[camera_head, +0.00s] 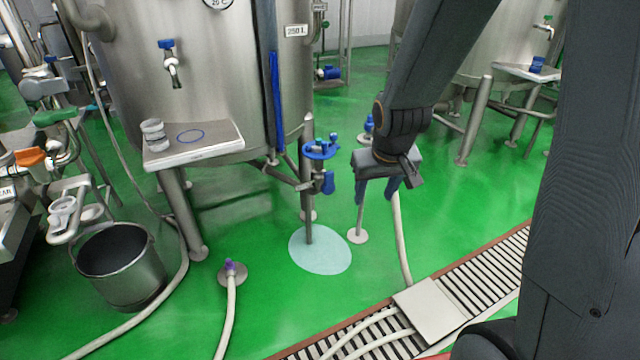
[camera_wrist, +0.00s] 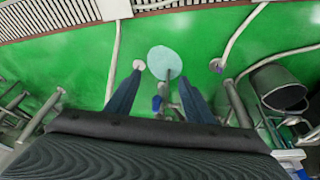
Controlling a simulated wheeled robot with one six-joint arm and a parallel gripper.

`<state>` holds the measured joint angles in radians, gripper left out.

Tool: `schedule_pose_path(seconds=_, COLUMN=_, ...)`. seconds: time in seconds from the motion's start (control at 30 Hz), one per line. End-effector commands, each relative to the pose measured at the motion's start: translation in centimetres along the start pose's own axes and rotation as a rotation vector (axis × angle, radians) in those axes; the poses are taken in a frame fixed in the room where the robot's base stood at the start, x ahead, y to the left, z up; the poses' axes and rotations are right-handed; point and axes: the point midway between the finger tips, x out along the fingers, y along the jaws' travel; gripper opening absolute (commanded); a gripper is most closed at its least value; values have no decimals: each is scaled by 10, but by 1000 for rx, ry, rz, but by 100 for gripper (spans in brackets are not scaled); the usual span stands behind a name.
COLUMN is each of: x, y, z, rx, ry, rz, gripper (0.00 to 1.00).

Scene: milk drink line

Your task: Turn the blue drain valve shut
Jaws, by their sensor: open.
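The blue drain valve (camera_head: 320,150) is in the head view, on the outlet pipe low at the front right of the big steel tank (camera_head: 215,90). It has a blue wheel-like top and a blue part (camera_head: 326,182) below it; I cannot tell whether it is open or shut. My gripper (camera_head: 378,193) is open, to the right of the valve and apart from it, with its blue fingers pointing down. In the wrist view my gripper (camera_wrist: 158,75) shows both fingers spread.
A pale puddle (camera_head: 320,250) lies on the green floor below the valve. A steel bucket (camera_head: 120,268) stands at left. A shelf (camera_head: 195,146) juts from the tank with jars on it. Hoses and a floor drain grate (camera_head: 490,280) lie in front. Another tank stands at right.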

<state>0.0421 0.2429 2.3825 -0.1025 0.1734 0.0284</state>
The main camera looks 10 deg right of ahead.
Motion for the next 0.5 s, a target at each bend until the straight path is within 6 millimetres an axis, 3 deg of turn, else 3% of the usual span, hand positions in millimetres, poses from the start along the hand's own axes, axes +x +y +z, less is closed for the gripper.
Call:
schedule_pose_path(seconds=0.03, x=42, y=4, z=-26, rx=-8, ry=63, rz=2, gripper=48)
schedule_pose_path(seconds=0.1, x=80, y=8, z=-64, rx=-24, ry=168, rz=1, gripper=48)
schedule_pose_path(seconds=0.3, x=182, y=12, z=-159, rx=-72, ry=467, rz=-31, gripper=48)
schedule_pose_path(seconds=0.5, x=272, y=10, z=-224, rx=-112, ry=763, rz=-99, gripper=48)
